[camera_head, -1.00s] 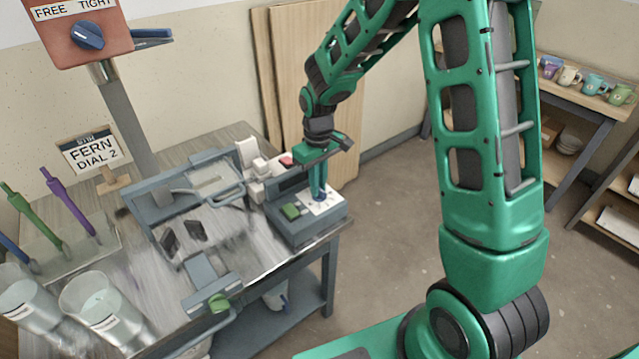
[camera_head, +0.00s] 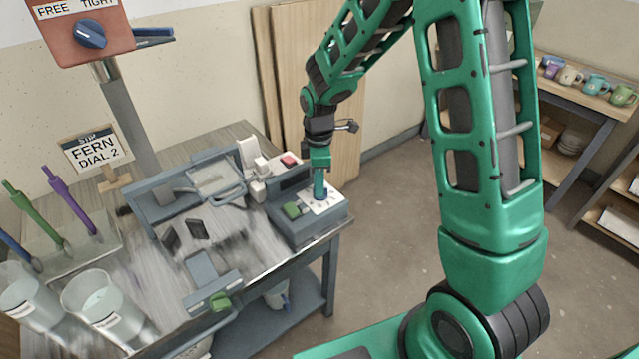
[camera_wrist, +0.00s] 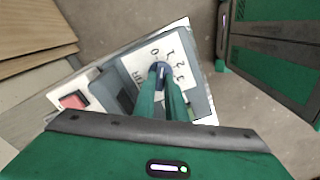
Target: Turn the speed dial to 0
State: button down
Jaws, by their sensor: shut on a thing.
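The speed dial (camera_wrist: 160,67) is a small dark blue knob on a white plate marked 0, 1, 2 and 3. The plate is on top of a grey control box (camera_head: 305,228) at the table's right end. My gripper (camera_head: 320,193) points down onto the dial, and in the wrist view its two green fingers (camera_wrist: 162,80) are closed around the knob. The fingers hide part of the knob, and I cannot tell surely which number it points to. In the head view the dial is almost wholly hidden by the fingers.
The control box also has a green button (camera_head: 292,210) and a red button (camera_head: 289,160) stands behind it. A grey hinged frame (camera_head: 165,205) is to its left. Glaze buckets (camera_head: 95,300) stand at the front left.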

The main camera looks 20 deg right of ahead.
jog(key=shift+w+d+r+n, duration=0.1)
jog(key=shift+w+d+n, duration=0.1)
jog(key=shift+n, duration=0.85)
jog(key=shift+w+d+r+n, duration=0.1)
jog(key=shift+d+n, duration=0.05)
jog(key=shift+n, duration=0.9)
jog(key=c, duration=1.8)
grip_release()
jog(key=shift+f, duration=0.1)
jog(key=shift+s+a, duration=0.1)
jog(key=shift+a, duration=0.05)
notch_tip(320, 180, up, 11)
jog(key=shift+f, duration=0.2)
